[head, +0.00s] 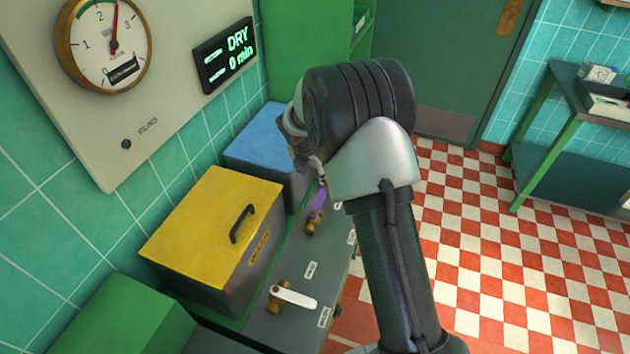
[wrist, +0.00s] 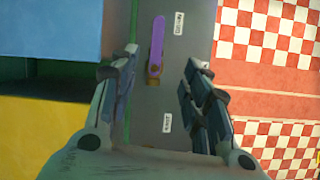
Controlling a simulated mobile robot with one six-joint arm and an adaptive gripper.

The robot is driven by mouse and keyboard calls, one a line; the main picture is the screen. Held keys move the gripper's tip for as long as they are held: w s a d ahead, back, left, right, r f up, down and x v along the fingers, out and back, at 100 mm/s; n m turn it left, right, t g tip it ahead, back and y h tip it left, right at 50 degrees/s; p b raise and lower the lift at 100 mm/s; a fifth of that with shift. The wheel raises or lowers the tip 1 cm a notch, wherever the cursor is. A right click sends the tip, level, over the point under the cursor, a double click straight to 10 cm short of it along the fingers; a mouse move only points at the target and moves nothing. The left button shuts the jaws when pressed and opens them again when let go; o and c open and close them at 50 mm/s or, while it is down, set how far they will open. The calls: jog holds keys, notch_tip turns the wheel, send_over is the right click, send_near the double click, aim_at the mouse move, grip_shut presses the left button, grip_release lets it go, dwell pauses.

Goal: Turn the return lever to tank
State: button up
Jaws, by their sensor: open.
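A purple lever (head: 318,199) sits on a brass valve (head: 312,223) on a dark grey bench top. In the wrist view the purple lever (wrist: 157,42) points up the picture from its brass pivot (wrist: 153,82). A white lever (head: 294,297) on another brass valve (head: 276,295) lies nearer, pointing right. I cannot read which is the return lever. My gripper (wrist: 163,58) is open, with its fingers apart on either side of the purple lever, which appears untouched. In the head view my arm hides most of the gripper.
White labels (head: 311,270) lie beside the levers, too small to read. A yellow box (head: 205,225) with a black handle and a blue box (head: 262,140) stand left of the levers. A gauge (head: 103,43) and a display (head: 225,54) reading DRY 0 min hang above. Red-and-white floor lies right.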

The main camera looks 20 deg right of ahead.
notch_tip(320, 180, down, 2)
jog(key=f+n, duration=0.1)
jog(key=b, duration=0.4)
send_near(321, 196)
jog(key=x, duration=0.8)
jog(key=shift+r, duration=0.1)
jog(key=shift+c, duration=0.4)
grip_shut()
